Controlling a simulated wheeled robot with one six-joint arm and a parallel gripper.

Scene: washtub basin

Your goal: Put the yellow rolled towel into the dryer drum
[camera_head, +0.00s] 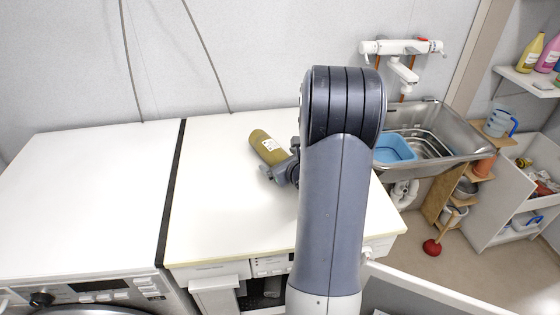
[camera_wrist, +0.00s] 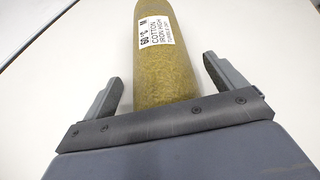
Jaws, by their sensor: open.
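The yellow rolled towel (camera_head: 266,146) lies on the white top of the right-hand machine, with a white label on it. In the wrist view the towel (camera_wrist: 160,75) reaches in between the two fingers of my gripper (camera_wrist: 160,85). The gripper is open, with a gap visible between the towel and each finger. In the head view my gripper (camera_head: 272,172) is at the towel's near end, partly hidden by my arm. The inside of a dryer drum is not visible; a round door edge (camera_head: 95,311) shows at the bottom left.
The white machine top (camera_head: 215,215) around the towel is clear, as is the left machine's top (camera_head: 85,190). A steel sink (camera_head: 455,130) with a blue basin (camera_head: 394,148) stands to the right. Shelves with bottles (camera_head: 532,52) are at the far right. A red plunger (camera_head: 432,247) is on the floor.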

